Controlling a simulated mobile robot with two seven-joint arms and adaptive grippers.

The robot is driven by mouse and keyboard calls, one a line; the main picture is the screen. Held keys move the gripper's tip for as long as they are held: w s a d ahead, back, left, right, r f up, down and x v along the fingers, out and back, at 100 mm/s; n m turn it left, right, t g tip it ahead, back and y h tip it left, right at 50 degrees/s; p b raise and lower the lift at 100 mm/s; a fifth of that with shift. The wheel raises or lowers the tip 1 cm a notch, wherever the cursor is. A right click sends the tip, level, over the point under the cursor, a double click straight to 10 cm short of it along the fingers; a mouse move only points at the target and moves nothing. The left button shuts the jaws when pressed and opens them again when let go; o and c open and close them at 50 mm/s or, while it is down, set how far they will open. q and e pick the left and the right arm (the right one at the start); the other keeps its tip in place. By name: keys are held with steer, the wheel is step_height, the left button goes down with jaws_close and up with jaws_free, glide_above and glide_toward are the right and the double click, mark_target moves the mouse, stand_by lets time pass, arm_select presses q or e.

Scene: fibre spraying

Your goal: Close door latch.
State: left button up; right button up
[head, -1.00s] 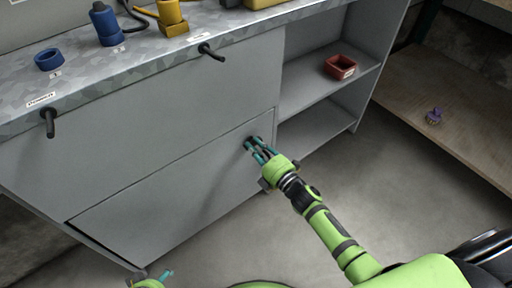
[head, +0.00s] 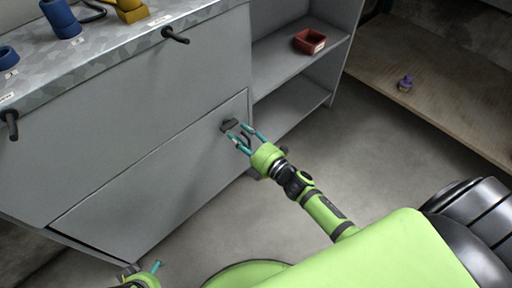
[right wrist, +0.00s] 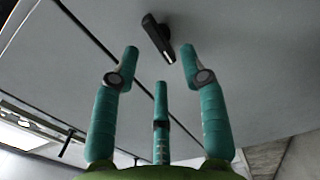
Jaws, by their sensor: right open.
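The door latch (head: 229,125) is a short dark handle near the upper right corner of the grey lower door panel (head: 150,185). In the right wrist view the latch (right wrist: 158,38) lies just beyond the fingertips, between the two outer fingers, slanted and not gripped. My right gripper (head: 243,133) is open and empty, its teal fingers pointing at the latch from the lower right. The right gripper's three fingers are spread in the wrist view (right wrist: 159,66). My left gripper (head: 150,272) shows only partly at the bottom left edge; its opening cannot be judged.
Above the door is a grey panel with dark hooks (head: 175,36) at the worktop edge. Blue and yellow parts stand on the worktop. A red bin (head: 309,41) sits on the open shelf. A small purple item (head: 405,83) lies on the wooden board. The floor to the right is clear.

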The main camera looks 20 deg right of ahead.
steer(key=v, duration=0.8)
steer(key=shift+s, duration=0.1)
